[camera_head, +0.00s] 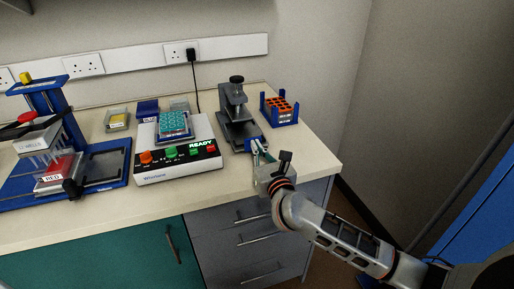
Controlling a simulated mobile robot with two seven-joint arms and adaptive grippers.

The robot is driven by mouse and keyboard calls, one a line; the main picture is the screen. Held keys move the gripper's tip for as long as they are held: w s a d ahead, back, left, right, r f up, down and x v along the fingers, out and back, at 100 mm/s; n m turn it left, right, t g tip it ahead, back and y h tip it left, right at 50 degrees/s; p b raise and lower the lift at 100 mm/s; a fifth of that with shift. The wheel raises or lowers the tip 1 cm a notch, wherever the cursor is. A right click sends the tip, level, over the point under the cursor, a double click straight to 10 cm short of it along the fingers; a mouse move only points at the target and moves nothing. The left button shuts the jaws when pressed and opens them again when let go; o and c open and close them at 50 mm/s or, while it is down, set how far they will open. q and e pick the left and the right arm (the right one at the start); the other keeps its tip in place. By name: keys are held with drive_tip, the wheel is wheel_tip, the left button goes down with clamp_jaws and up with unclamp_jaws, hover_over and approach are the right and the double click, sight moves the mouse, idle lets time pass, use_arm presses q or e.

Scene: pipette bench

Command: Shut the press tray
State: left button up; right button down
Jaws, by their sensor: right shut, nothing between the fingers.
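The press (236,102) is a dark grey device with a black knob on top, standing toward the right end of the bench. Its tray (240,134) is a low grey part at the front of the press, with a blue edge near the gripper. My right gripper (258,149) is at the front of the tray, over the bench's front edge. Its fingers are shut with nothing between them. It partly hides the tray's front, and I cannot tell whether it touches it. My left gripper is not in view.
An orange tube rack in a blue holder (267,110) stands right of the press. A white machine (178,167) with coloured knobs and a teal plate stands to the left. A blue pipetting stand (113,164) is at far left. Bare bench shows at the front left.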

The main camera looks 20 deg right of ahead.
sight(249, 134)
drive_tip(key=shift+w, duration=0.35)
drive_tip(key=w, duration=0.3)
drive_tip(key=w+b, duration=0.1)
drive_tip(key=w, duration=0.2)
drive_tip(key=shift+w+a+f, duration=0.15)
drive_tip(key=shift+w, duration=0.45)
drive_tip(key=shift+r, duration=0.25)
drive_tip(key=shift+s, duration=0.1)
